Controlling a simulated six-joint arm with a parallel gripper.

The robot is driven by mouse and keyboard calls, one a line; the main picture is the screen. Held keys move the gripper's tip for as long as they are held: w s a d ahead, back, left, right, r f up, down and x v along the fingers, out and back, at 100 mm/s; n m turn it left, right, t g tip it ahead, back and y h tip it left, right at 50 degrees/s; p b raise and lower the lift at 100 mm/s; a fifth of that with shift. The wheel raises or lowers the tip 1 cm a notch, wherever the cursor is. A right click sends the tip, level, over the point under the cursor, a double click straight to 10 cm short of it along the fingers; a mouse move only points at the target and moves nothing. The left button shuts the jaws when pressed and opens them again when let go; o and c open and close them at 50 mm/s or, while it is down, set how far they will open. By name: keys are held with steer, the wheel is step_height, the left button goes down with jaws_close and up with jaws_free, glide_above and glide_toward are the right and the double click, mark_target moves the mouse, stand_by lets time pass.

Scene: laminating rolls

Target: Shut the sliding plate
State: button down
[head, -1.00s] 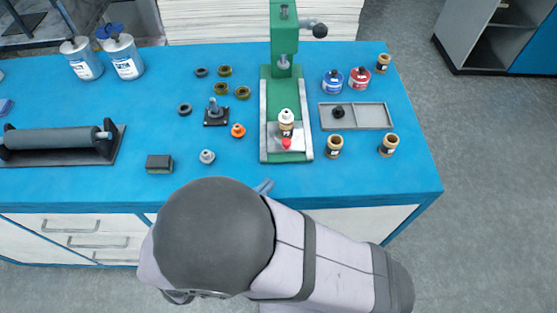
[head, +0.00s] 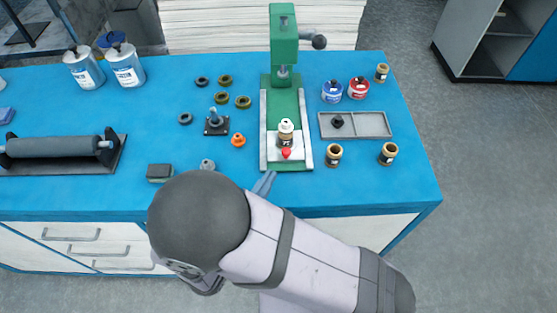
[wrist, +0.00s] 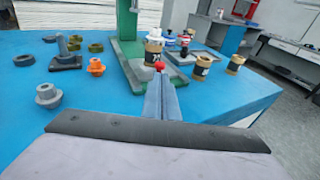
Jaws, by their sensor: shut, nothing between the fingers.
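The sliding plate (head: 272,153) is a pale metal plate between two rails at the front end of the green press (head: 284,36). A bottle (head: 286,132) with a white cap and dark label stands upright on it. A red knob (head: 286,153) is at the plate's front; it also shows in the wrist view (wrist: 159,65). My gripper (head: 266,182) is shut and empty, just in front of the press base. In the wrist view its fingers (wrist: 161,84) point toward the knob and cover part of the plate. In the head view a gap shows between fingertips and knob.
An orange knob (head: 238,140) and a grey knob (head: 207,164) stand left of the press, with several rings beyond. Two tan jars (head: 334,155) (head: 388,153) and a grey tray (head: 372,124) are on the right. Bare blue tabletop (head: 340,188) lies to the front right.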

mark_target(284, 154)
steer(key=shift+p+x, duration=0.65)
steer(key=shift+x, duration=2.65)
steer(key=shift+w, duration=0.1)
steer(key=w+b, duration=0.3)
steer(key=w, duration=1.2)
steer(key=shift+w, duration=0.85)
steer(key=shift+w+r, duration=0.1)
steer(key=shift+r, duration=0.15)
steer(key=shift+a+r, duration=0.1)
steer(key=shift+s+a, duration=0.25)
steer(key=shift+s, duration=0.2)
steer(key=v, duration=0.4)
steer(key=b+v, duration=0.1)
steer(key=v, duration=0.8)
steer(key=shift+s+d+f+b, duration=0.1)
steer(key=shift+s+f+b, duration=0.1)
steer(key=shift+f+b, duration=0.1)
